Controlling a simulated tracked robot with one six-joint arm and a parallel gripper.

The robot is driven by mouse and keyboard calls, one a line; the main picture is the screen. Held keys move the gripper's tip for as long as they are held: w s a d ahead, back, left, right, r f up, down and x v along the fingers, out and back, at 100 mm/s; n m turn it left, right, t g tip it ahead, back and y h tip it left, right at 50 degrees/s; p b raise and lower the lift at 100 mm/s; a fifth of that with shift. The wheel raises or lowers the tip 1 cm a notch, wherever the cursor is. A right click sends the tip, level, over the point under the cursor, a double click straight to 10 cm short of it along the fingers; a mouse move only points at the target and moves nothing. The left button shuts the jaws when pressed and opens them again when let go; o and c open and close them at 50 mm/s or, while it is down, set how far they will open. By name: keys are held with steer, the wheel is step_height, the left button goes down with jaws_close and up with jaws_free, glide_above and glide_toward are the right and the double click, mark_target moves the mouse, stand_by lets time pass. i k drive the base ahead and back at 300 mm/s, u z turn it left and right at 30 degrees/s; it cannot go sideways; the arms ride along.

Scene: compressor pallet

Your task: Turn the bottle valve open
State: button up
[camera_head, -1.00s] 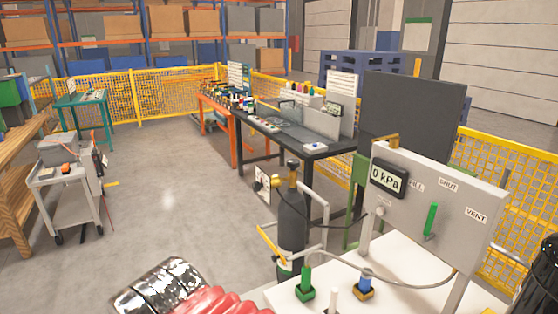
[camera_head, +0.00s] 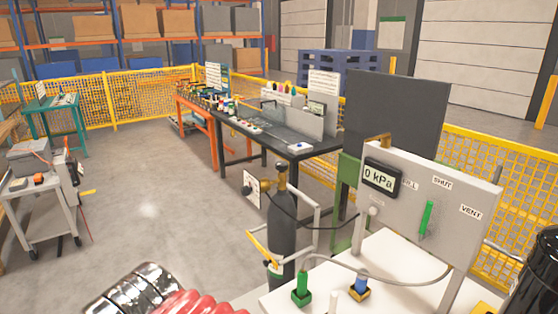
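The dark gas bottle (camera_head: 282,225) stands upright in a grey tubular frame (camera_head: 317,225), left of the white bench. Its brass-coloured valve (camera_head: 281,173) is on top; whether it is open or shut cannot be told at this size. A white card or gauge (camera_head: 252,187) shows at the bottle's left. A dark hose runs from near the bottle top toward the grey panel (camera_head: 455,205). The panel's display (camera_head: 381,178) reads 0 kPa. Its green lever (camera_head: 427,217) points up, below the SHUT label. My gripper is not in view.
The white bench (camera_head: 390,255) holds a green fitting (camera_head: 301,288) and a blue one (camera_head: 360,288). A yellow bar (camera_head: 262,247) angles beside the bottle. A black cylinder (camera_head: 538,280) is at right. A grey trolley (camera_head: 40,205) stands left. The floor (camera_head: 150,190) between is clear.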

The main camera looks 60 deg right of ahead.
mark_target(281, 166)
steer(key=u, duration=0.05)
steer(key=i, duration=2.85)
steer(key=z, duration=2.85)
